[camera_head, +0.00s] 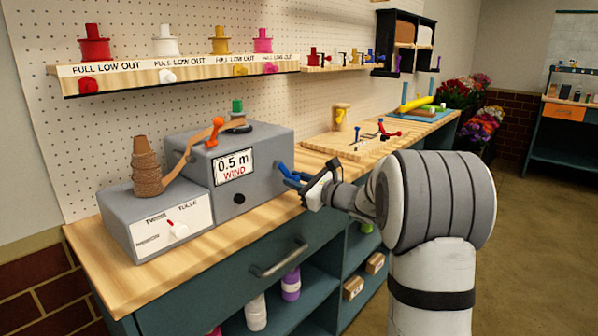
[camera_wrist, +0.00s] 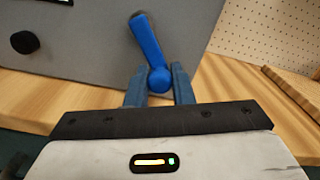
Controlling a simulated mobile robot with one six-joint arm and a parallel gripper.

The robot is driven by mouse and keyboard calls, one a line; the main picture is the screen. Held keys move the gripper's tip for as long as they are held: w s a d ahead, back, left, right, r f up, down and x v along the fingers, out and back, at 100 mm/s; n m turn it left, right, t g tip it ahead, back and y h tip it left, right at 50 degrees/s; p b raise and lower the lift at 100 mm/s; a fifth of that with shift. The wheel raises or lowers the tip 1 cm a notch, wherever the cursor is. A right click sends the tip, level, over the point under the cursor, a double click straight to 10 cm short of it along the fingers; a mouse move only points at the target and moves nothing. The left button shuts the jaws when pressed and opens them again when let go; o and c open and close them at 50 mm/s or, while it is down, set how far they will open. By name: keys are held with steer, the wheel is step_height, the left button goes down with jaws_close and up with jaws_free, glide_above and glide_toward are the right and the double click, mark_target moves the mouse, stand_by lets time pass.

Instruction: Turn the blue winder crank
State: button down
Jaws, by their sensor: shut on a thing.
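The blue winder crank (camera_head: 289,173) sticks out of the right side of the grey winder box (camera_head: 262,186), which carries a "0.5 m WIND" sign (camera_head: 233,167). In the wrist view the crank's arm (camera_wrist: 146,38) slants from upper left down to its round knob (camera_wrist: 158,79). My gripper (camera_head: 312,188) reaches in from the right. In the wrist view its two fingers (camera_wrist: 159,86) stand on either side of the knob, shut on it. The fingers hide the knob's sides.
A lower grey box (camera_head: 155,217) with a selector knob and a brown twine cone (camera_head: 146,165) stand left of the winder. A spool shelf (camera_head: 180,80) hangs above.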

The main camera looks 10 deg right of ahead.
steer(key=m+p, duration=0.1)
steer(key=m, duration=0.1)
steer(key=s+a+m+p, duration=0.1)
steer(key=m+p, duration=0.2)
steer(key=shift+s+a+f+m, duration=0.1)
steer(key=shift+s+a+m, duration=0.05)
steer(key=shift+a+m, duration=0.2)
steer(key=m+p, duration=0.2)
steer(key=s+a+m+p, duration=0.1)
steer(key=m+p, duration=0.1)
steer(key=a+m+p, duration=0.1)
steer(key=m+p, duration=0.1)
steer(key=shift+s+a, duration=0.15)
steer(key=shift+s, duration=0.1)
steer(key=shift+m, duration=0.25)
steer(key=c, duration=1.3)
jaws_free()
steer(key=shift+o, duration=0.2)
steer(key=shift+s+f, duration=0.1)
steer(key=v, duration=0.7)
steer(key=shift+s, duration=0.25)
